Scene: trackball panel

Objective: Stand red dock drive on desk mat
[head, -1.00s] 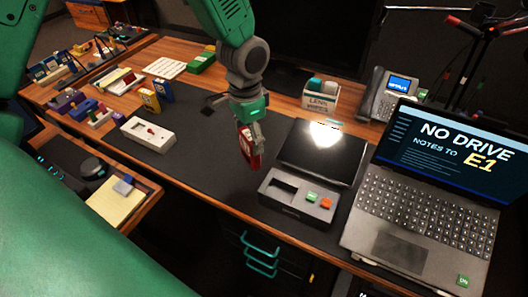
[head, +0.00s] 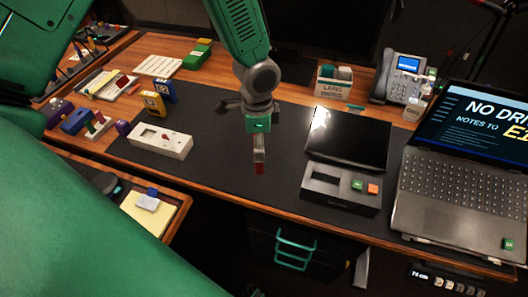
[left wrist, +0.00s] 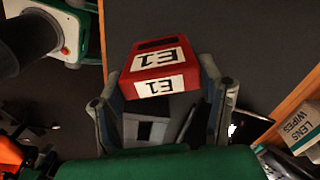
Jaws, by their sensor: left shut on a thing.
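The red drive (head: 260,169) is held in my left gripper (head: 259,150), low over the dark desk mat (head: 215,185). In the left wrist view the red drive (left wrist: 158,62) shows white labels reading "E1" and sits between both fingers (left wrist: 160,92). In the head view only a small red end shows below the fingers, which hide the rest. I cannot tell whether it touches the mat (left wrist: 215,30). My right gripper is not in view.
A dark dock (head: 325,196) with an empty slot and green and orange pieces stands right of the gripper. A black flat panel (head: 350,145) lies behind it, a laptop (head: 450,200) right. A white holder (head: 160,140) sits left. Mat around the gripper is clear.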

